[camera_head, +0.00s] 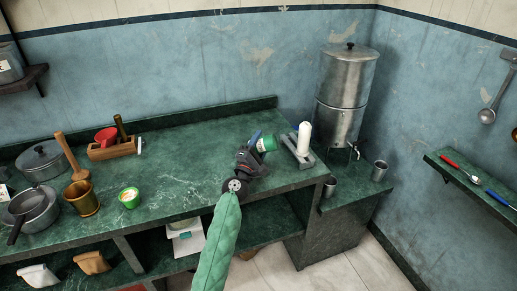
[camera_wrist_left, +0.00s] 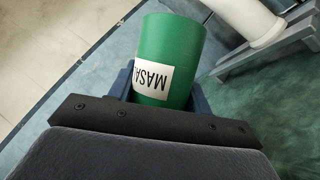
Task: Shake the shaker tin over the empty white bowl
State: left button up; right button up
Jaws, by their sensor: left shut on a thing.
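The shaker tin is green with a white label (camera_head: 266,144). My left gripper (camera_head: 257,143) is shut on it and holds it above the right part of the green counter. In the left wrist view the tin (camera_wrist_left: 172,50) sits between the blue fingers, its label reading "MASA" with the rest hidden. No plainly empty white bowl can be made out. My right gripper is not in view.
A white cylinder (camera_head: 304,138) in a grey holder stands just right of the tin. A brass mortar (camera_head: 82,198), pots and a wooden box (camera_head: 112,150) stand at the left. A steel urn (camera_head: 343,90) is at the right. The counter's middle is clear.

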pick_arm(q)
jog(key=shift+s+a, duration=0.1)
jog(key=shift+s, duration=0.3)
jog(key=shift+w+d+b, duration=0.25)
jog(key=shift+w+b, duration=0.2)
jog(key=shift+w, duration=0.45)
jog(key=shift+s+a+p, duration=0.25)
jog(key=shift+s+p, duration=0.1)
jog(key=shift+s, duration=0.65)
jog(key=shift+w+d+f+b, duration=0.15)
jog(key=shift+w+b, duration=0.1)
jog(key=shift+w, duration=0.3)
jog(key=shift+w+d+r+b, duration=0.1)
jog(key=shift+w+b, duration=0.15)
jog(key=shift+w, duration=0.25)
jog(key=shift+s+a+p, duration=0.25)
jog(key=shift+s+p, duration=0.1)
jog(key=shift+s, duration=0.65)
jog(key=shift+w+d, duration=0.15)
jog(key=shift+w, duration=0.35)
